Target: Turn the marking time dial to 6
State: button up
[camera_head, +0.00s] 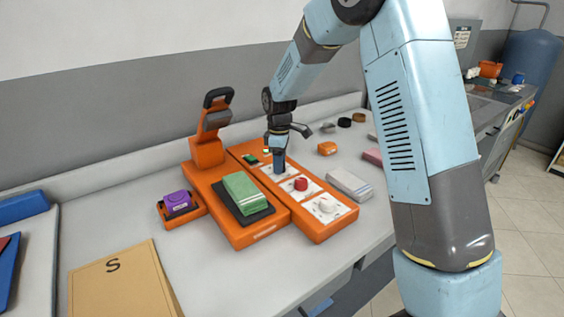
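An orange machine (262,235) with a raised press arm (208,138) stands on the counter. Its right-hand panel carries a row of dials on white plates: a red dial (300,184), a white dial (326,204), and a blue dial or knob (279,166) farther back. Labels and numbers are too small to read, so I cannot tell which dial is marking time. My gripper (279,153) points down directly over the blue dial and appears to be at it. Whether its fingers are closed on the dial cannot be made out.
Folded green cloth (246,191) lies on the machine's dark pad. A purple item in an orange holder (177,202) is to the left. White folded cloth (349,184) and an orange item (327,148) lie to the right. A brown folder (122,285) lies front left.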

jog(key=c, duration=0.7)
jog(key=shift+d, duration=0.2)
jog(key=shift+c, duration=0.2)
jog(key=shift+a+r, duration=0.1)
